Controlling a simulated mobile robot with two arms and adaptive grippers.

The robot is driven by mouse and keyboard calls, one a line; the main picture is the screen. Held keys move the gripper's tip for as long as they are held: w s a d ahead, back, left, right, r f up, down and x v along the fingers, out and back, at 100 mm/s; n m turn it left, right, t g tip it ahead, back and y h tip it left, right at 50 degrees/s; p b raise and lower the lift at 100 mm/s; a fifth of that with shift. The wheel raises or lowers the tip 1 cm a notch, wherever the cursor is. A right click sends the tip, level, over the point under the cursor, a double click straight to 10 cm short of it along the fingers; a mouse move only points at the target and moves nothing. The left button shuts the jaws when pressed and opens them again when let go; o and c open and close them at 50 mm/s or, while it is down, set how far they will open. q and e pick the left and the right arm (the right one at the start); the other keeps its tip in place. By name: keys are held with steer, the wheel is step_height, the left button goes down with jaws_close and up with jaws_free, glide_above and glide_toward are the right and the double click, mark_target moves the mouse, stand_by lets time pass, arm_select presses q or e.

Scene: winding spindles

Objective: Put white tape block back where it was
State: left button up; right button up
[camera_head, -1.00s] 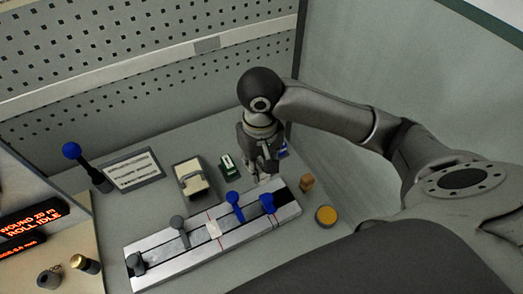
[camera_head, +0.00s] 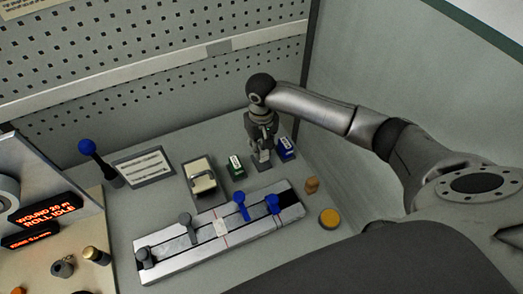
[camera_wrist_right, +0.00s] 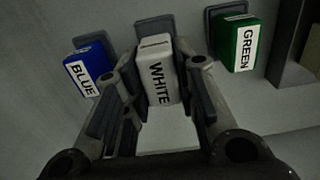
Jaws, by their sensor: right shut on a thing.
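The white tape block, labelled WHITE (camera_wrist_right: 157,72), sits between the fingers of my right gripper (camera_wrist_right: 155,92) in the right wrist view. In the head view my right gripper (camera_head: 262,163) points down between the green and blue blocks and mostly hides the white one. A dark grey pad (camera_wrist_right: 153,23) shows behind the white block; I cannot tell whether the block rests on it. The blue block (camera_wrist_right: 90,67) is at left and the green block (camera_wrist_right: 237,46) at right, each at a similar pad. They also show in the head view, blue (camera_head: 286,148) and green (camera_head: 236,167). My left gripper is out of view.
A long rail fixture (camera_head: 185,255) with blue and grey knobs lies in front. A tray with a pale block (camera_head: 201,176) and a sign plate (camera_head: 145,167) stand left. A wooden peg (camera_head: 312,185) and a yellow disc (camera_head: 329,218) are at right. A perforated panel rises behind.

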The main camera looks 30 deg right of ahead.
mark_target(261, 152)
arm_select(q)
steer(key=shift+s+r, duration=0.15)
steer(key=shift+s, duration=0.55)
arm_select(e)
steer(key=shift+f, duration=1.6)
steer(key=o, duration=1)
steer(key=shift+f, duration=0.1)
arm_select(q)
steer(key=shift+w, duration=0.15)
arm_select(e)
steer(key=shift+o, duration=0.2)
steer(key=shift+r, duration=0.2)
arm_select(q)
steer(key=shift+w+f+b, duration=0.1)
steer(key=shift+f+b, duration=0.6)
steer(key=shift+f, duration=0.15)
arm_select(e)
step_height(261, 152, up, 12)
steer(key=shift+f, duration=0.1)
